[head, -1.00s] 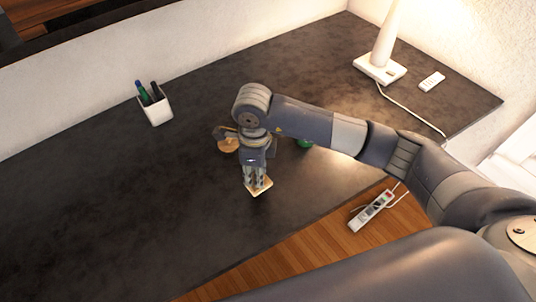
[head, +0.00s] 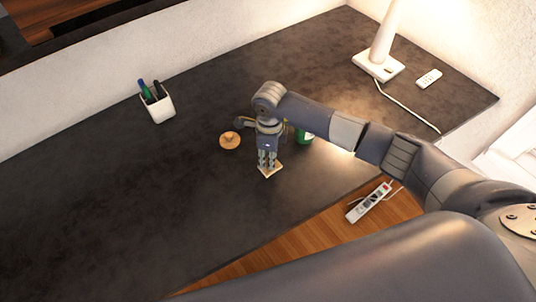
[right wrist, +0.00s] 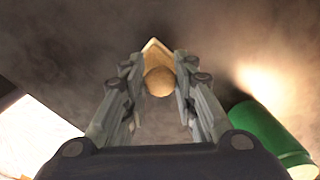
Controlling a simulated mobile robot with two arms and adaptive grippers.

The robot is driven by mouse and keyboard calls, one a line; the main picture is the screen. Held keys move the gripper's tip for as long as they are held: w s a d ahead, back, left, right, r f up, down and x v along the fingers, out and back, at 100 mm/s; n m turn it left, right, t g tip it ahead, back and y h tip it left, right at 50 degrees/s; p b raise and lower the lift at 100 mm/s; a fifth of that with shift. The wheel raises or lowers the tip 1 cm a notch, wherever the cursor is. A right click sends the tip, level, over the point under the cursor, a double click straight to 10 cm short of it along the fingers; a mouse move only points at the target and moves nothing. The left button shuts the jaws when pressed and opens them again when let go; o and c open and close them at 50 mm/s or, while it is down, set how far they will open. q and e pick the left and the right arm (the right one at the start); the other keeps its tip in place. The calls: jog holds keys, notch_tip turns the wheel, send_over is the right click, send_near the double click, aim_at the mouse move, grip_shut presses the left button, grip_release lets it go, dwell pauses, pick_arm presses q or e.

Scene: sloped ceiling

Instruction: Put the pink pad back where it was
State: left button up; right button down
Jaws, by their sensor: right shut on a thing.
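No pad that looks clearly pink shows. A small cream square piece (head: 271,172) is at the fingertips of my right gripper (head: 266,163), low over the dark desk; I cannot tell whether it touches the desk. In the right wrist view, a corner of the cream square (right wrist: 153,48) shows beyond a round wooden knob (right wrist: 160,82). The knob sits between the fingers of my right gripper (right wrist: 160,95), which is shut on it. The knob appears to stand on the square. My left gripper is not in view.
A round wooden piece (head: 230,140) lies to the left. A pen cup (head: 160,107), lamp (head: 378,67) and power strip (head: 369,203) are farther off. The desk's left is clear.

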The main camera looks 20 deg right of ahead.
jog(key=c, duration=1.3)
grip_release()
jog(key=shift+f, duration=0.1)
notch_tip(320, 180, up, 12)
jog(key=b, duration=0.3)
jog(key=shift+d+b, duration=0.15)
jog(key=shift+b, duration=0.15)
jog(key=shift+s, duration=0.1)
